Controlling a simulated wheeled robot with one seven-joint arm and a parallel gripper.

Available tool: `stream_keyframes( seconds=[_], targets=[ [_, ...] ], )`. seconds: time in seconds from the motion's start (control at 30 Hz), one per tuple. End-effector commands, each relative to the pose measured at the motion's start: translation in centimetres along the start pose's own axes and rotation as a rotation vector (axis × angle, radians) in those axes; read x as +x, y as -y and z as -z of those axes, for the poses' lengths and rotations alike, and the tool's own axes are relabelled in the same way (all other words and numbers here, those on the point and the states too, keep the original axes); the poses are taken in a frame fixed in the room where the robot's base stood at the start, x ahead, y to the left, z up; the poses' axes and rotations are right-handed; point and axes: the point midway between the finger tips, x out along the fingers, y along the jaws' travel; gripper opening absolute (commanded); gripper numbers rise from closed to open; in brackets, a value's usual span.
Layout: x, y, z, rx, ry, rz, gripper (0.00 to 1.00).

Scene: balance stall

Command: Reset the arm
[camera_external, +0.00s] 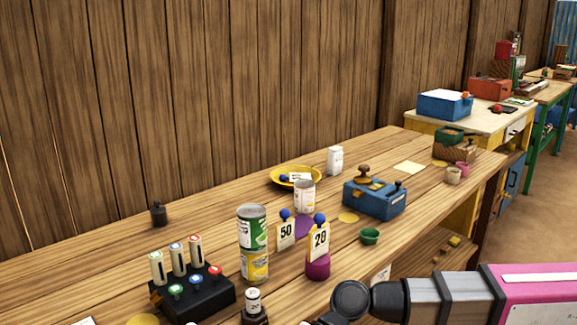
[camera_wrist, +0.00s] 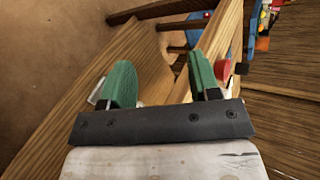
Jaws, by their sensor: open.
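My gripper (camera_wrist: 160,85) shows in the wrist view with its two green fingers spread apart and nothing between them. Past the fingers that view shows the brown floor (camera_wrist: 55,60) and a wooden edge (camera_wrist: 185,75). In the outside view part of my arm (camera_external: 450,298) reaches in from the lower right, in front of the long wooden table (camera_external: 130,262). The gripper's fingers cannot be made out there.
On the table stand stacked cans (camera_external: 254,240), number cards "50" (camera_external: 286,234) and "20" (camera_external: 319,242), a blue box (camera_external: 374,199), a yellow plate (camera_external: 283,170), a green bowl (camera_external: 370,236) and a black button box (camera_external: 195,297). A plank wall (camera_external: 200,100) stands behind.

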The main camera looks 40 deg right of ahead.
Motion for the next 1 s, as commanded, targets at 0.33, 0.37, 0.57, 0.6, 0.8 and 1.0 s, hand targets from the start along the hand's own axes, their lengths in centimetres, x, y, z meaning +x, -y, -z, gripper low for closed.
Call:
stream_keyframes(
  seconds=[0.33, 0.37, 0.57, 0.6, 0.8, 1.0],
  targets=[
    [-2.7, -12.0, 6.6, -0.181, -0.106, -0.235, 0.56],
    [-3.2, -13.3, 7.3, -0.191, -0.117, -0.263, 0.56],
    [-7.8, -23.6, 11.9, -0.246, -0.180, -0.477, 0.56],
    [-8.9, -25.8, 12.7, -0.256, -0.187, -0.524, 0.56],
    [-15.5, -35.7, 15.6, -0.290, -0.201, -0.744, 0.56],
    [-22.4, -41.9, 17.1, -0.288, -0.189, -0.882, 0.56]
  ],
)
